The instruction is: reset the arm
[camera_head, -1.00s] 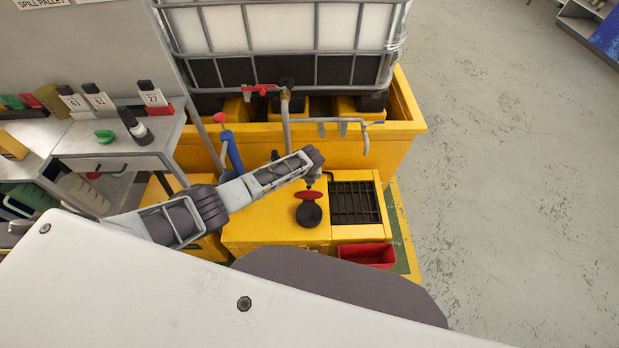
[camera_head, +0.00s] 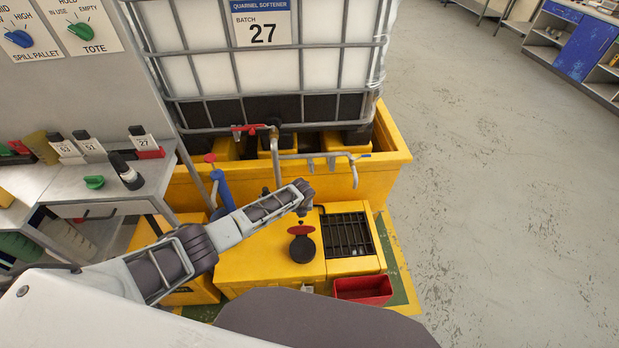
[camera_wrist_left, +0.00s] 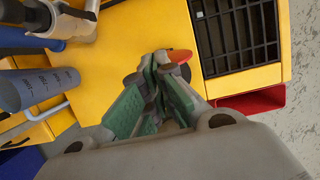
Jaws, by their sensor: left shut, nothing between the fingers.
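My left arm comes in from the left in the head view. Its gripper (camera_head: 303,212) points down over a yellow box (camera_head: 250,265), close to a red oval piece (camera_head: 301,230) above a black round part (camera_head: 302,250). In the wrist view the green-padded fingers (camera_wrist_left: 157,62) are shut with nothing between them. The red piece (camera_wrist_left: 180,56) shows just beyond the fingertips; whether they touch it I cannot tell. My right gripper is in neither view.
A caged tote (camera_head: 220,30) labelled batch 27 stands in a yellow spill pallet (camera_head: 385,160), with a pipe and red-handled valve (camera_head: 250,128) in front. A red tray (camera_head: 362,290) sits beside a black grate (camera_head: 348,235). A bench with bottles (camera_head: 125,170) is left. Open floor (camera_head: 500,180) lies right.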

